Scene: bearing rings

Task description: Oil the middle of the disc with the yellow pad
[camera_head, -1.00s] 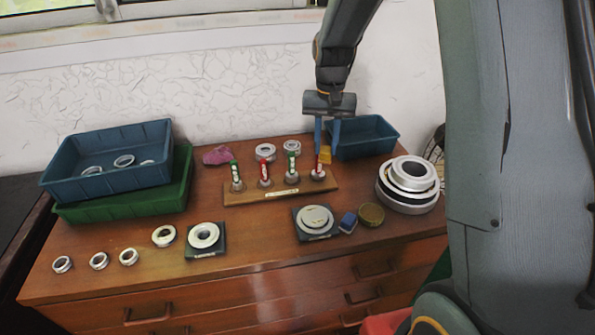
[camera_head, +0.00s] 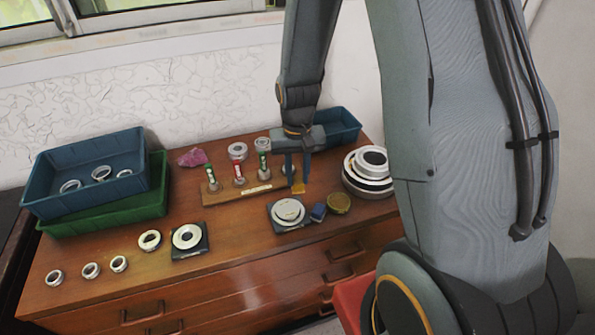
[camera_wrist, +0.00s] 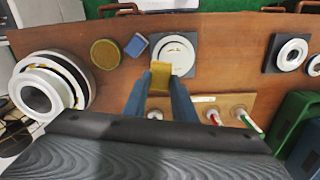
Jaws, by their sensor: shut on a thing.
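My gripper (camera_head: 297,180) is shut on a small yellow pad (camera_head: 298,188). The pad also shows between the fingertips in the wrist view (camera_wrist: 160,78). The pale disc (camera_head: 288,211) lies on a dark square plate (camera_head: 276,226) near the middle of the wooden top. In the wrist view the disc (camera_wrist: 176,50) is just beyond the pad, and the pad overlaps its near edge in the picture. In the head view the pad is behind the disc and appears above the top. I cannot tell its exact height.
A blue block (camera_head: 318,212) and a round brownish-yellow tin (camera_head: 339,203) are right of the disc. A wooden rack (camera_head: 225,198) with red and green handles stands behind it. Stacked metal rings (camera_head: 368,180) are at the right. A ring on another dark plate (camera_head: 187,238) lies left.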

